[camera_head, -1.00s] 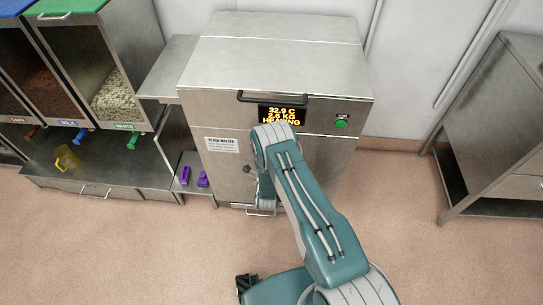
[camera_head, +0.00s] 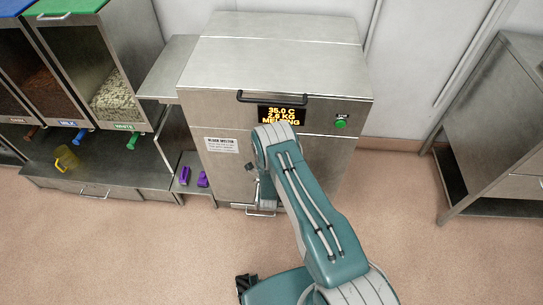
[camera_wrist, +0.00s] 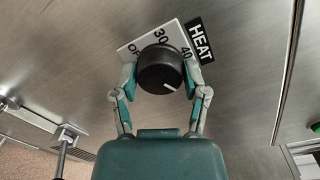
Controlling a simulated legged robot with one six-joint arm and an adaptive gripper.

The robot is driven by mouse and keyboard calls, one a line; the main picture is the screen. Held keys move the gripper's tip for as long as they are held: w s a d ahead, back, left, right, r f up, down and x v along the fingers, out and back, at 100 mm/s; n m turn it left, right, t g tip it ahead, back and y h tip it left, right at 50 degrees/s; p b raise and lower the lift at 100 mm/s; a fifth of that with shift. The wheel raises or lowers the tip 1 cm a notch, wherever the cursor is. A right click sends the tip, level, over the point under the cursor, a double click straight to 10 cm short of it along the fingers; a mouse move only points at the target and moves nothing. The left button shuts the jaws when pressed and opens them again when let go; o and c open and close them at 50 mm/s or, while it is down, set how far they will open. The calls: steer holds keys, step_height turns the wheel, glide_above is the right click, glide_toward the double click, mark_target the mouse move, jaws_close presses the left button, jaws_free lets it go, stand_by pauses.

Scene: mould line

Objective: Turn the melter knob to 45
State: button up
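The melter (camera_head: 275,60) is a steel cabinet; its display (camera_head: 282,115) reads 35.0 C, 2.6 KG, MELTING. In the wrist view, the black knob (camera_wrist: 160,72) sits on a white scale plate (camera_wrist: 143,42) showing OFF, 30 and 40, beside a HEAT label (camera_wrist: 201,40). The knob's white line points to the lower right, clockwise past the 40. The rest of the scale is hidden. My gripper (camera_wrist: 160,68) has one finger on each side of the knob and appears closed on it. In the head view my arm hides the knob.
A green button (camera_head: 340,124) is at the melter's right, and a black handle (camera_head: 287,97) is at its front top edge. Ingredient bins (camera_head: 107,60) stand left, with a yellow jug (camera_head: 66,158) below. A steel cabinet (camera_head: 500,110) stands right, with free floor between.

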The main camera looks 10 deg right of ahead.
steer(key=o, duration=0.3)
steer(key=shift+s+d+f, duration=0.15)
steer(key=shift+f, duration=0.1)
steer(key=shift+r, duration=0.1)
steer(key=shift+a, duration=0.2)
steer(key=v, duration=1.1)
steer(key=shift+s, duration=0.4)
